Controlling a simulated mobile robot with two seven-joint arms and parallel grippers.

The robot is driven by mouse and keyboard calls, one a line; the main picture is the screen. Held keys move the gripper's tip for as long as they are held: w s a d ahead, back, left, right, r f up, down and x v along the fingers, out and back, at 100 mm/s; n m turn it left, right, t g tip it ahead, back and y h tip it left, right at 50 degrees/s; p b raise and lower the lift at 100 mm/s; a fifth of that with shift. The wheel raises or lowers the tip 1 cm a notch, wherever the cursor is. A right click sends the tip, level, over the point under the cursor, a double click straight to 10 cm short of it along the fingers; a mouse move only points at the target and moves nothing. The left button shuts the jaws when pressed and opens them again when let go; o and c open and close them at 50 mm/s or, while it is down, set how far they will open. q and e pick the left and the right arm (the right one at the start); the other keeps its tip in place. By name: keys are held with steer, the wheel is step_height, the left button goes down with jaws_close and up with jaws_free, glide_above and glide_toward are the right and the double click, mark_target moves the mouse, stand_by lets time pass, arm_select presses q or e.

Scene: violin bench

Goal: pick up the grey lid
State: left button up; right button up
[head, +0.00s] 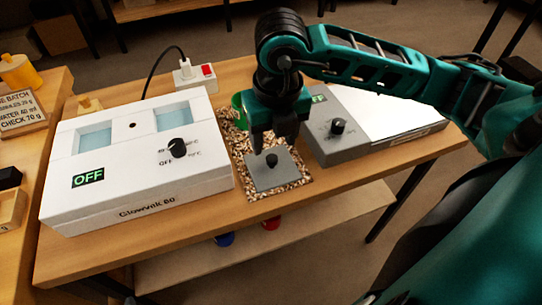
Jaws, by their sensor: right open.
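The grey lid (265,178) is a flat square plate with a round black knob (271,160) on top. It lies on a speckled brown-and-white mat (298,182) near the front edge of the bench. My right gripper (274,142) points down just above and behind the knob. It is open, and nothing shows held in it. The contact between fingers and knob cannot be made out. My left gripper is not in view.
A grey device with a knob (345,140) stands close on the right. A power strip (195,75) and a green object (238,103) are behind.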

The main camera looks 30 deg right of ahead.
mark_target(272, 158)
steer(key=f, duration=0.2)
steer(key=w+f, duration=0.1)
steer(key=f, duration=0.3)
steer(key=shift+w+d+f, duration=0.2)
steer(key=shift+d+f, duration=0.1)
steer(key=shift+d, duration=0.05)
jaws_close()
